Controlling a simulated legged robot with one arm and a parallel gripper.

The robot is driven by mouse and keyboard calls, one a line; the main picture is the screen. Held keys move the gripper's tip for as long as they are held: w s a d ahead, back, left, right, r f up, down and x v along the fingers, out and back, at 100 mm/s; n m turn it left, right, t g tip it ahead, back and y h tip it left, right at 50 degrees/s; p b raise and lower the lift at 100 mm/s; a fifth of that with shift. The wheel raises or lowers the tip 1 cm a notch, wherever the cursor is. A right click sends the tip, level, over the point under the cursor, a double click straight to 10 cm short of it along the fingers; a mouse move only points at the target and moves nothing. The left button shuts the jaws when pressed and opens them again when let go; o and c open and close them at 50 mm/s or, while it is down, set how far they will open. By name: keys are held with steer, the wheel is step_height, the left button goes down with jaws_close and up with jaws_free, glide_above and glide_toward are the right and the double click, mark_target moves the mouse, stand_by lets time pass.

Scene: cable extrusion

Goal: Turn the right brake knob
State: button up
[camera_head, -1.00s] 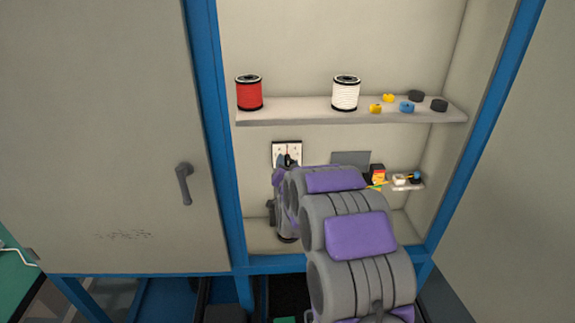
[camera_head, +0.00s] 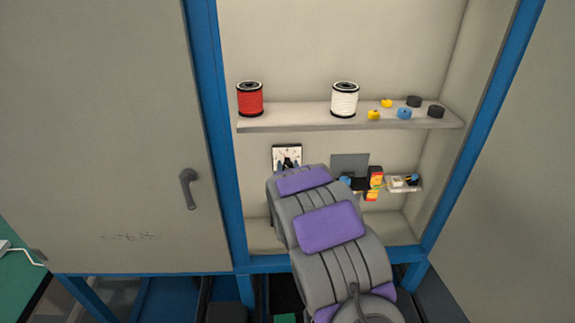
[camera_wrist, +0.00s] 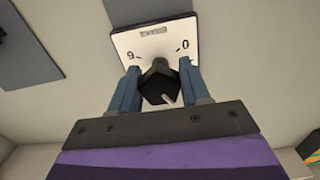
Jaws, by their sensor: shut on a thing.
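The brake knob is a black knob (camera_wrist: 158,84) with a white pointer line, on a white dial plate (camera_wrist: 152,42) marked with numbers, seen in the wrist view. My gripper (camera_wrist: 160,88) has its two blue fingers on either side of the knob and is shut on it. The pointer line points toward the lower right of the picture. In the head view the dial plate (camera_head: 287,154) is on the cabinet's back wall below the shelf. There my arm hides most of the knob and gripper.
A shelf (camera_head: 300,121) above holds a red spool (camera_head: 250,99), a white spool (camera_head: 344,99) and several small yellow, blue and black pieces. A grey panel (camera_head: 349,165) and small coloured blocks (camera_head: 375,177) are right of the dial. A closed door (camera_head: 110,130) stands left.

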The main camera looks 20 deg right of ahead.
steer(key=shift+r+n+p, duration=0.15)
steer(key=shift+n+p, duration=0.15)
steer(key=shift+n, duration=0.7)
steer(key=o, duration=1)
steer(key=shift+s, duration=0.1)
